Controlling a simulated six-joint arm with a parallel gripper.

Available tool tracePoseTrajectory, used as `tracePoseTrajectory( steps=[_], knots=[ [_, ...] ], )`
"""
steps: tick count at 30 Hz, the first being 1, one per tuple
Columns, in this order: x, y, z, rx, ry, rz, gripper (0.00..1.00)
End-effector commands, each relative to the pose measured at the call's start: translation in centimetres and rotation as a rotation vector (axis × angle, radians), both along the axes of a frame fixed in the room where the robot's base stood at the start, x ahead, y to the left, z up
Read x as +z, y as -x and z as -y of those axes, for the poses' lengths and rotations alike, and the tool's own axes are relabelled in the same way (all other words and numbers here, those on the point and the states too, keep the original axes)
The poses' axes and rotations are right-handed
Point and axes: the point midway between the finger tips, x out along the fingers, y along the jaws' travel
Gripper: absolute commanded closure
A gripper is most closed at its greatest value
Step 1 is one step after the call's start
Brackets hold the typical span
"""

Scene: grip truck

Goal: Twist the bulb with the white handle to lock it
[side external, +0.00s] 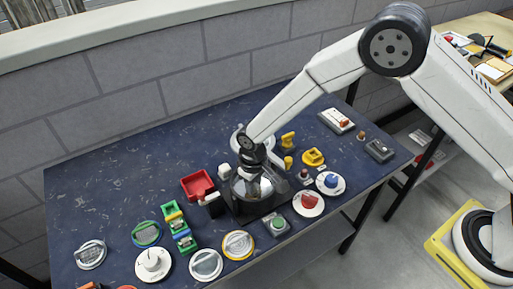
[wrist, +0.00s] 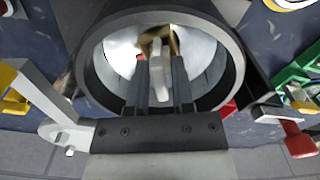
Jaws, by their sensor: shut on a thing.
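The bulb's white handle (wrist: 157,82) stands between my gripper's two dark fingers in the wrist view. My gripper (wrist: 160,63) is shut on this handle, inside a round dark housing (wrist: 91,67) with a shiny, pale inner wall. A brass-coloured part (wrist: 174,42) shows just beyond the fingertips. The rest of the bulb is hard to make out against the reflections. In the side view, my gripper (side external: 250,168) reaches down into the dark housing (side external: 237,207) on the blue table, and the handle is hidden.
Close around the housing are a red tray (side external: 197,184), yellow pieces (side external: 313,157), a round base with a red knob (side external: 308,202) and a green-button box (side external: 276,224). Several round dials line the front. The table's back left (side external: 100,185) is clear.

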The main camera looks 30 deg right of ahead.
Motion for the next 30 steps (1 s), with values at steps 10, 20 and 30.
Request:
tracePoseTrajectory(
  steps=[10,20,30],
  knots=[
    [0.0,0.0,0.0,0.001,0.0,0.0,0.41],
    [0.2,0.0,0.0,0.002,0.0,0.001,0.41],
    [2.0,0.0,0.0,0.002,0.0,0.001,0.41]
  ],
)
